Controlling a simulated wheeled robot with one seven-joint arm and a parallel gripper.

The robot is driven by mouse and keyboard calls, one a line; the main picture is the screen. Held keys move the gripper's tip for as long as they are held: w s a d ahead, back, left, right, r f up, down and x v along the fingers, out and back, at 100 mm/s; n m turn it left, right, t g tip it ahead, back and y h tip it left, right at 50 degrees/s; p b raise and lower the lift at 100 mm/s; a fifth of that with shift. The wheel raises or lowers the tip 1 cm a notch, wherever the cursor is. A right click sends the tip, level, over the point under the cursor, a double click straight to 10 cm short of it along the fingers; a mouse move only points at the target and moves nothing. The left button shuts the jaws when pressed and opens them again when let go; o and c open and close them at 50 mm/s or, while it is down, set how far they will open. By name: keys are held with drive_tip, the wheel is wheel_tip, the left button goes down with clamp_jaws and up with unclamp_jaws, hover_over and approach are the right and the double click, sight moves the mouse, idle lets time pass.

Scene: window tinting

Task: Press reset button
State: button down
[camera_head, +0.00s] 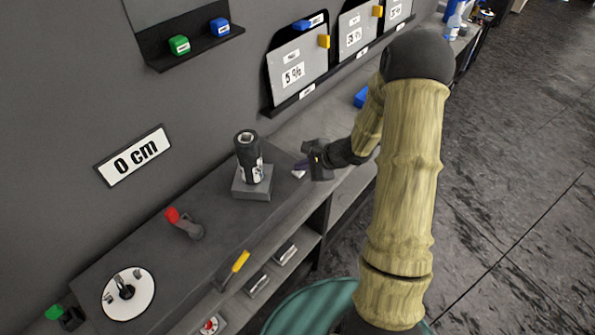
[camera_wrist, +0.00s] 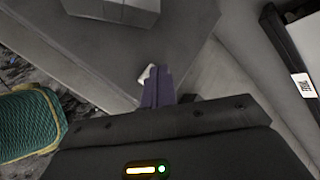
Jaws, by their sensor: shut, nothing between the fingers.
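No button that I can read as reset shows. A green block-shaped button (camera_head: 179,45) and a blue one (camera_head: 219,27) sit on a dark wall ledge at upper left, with labels too small to read. My gripper (camera_head: 302,167) is over the grey bench, right of a black can, far from both buttons. In the wrist view my gripper (camera_wrist: 157,88) has its purple fingers together with nothing between them. A small white piece (camera_wrist: 147,75) shows beside the fingertips; I cannot tell whether they touch.
The black can (camera_head: 248,160) stands on a grey block (camera_head: 251,187). A red-handled lever (camera_head: 184,222), a yellow handle (camera_head: 240,262) and a white round dial (camera_head: 128,294) are on the bench. Tint panels (camera_head: 300,69) stand along the wall. A green bin (camera_head: 310,308) is below.

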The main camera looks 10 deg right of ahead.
sight(302, 173)
idle(0.6)
drive_tip(key=shift+r, duration=0.8)
drive_tip(key=shift+r+p, duration=0.1)
drive_tip(key=shift+p, duration=0.25)
drive_tip(key=shift+r+p, duration=1.45)
drive_tip(key=shift+r, duration=1)
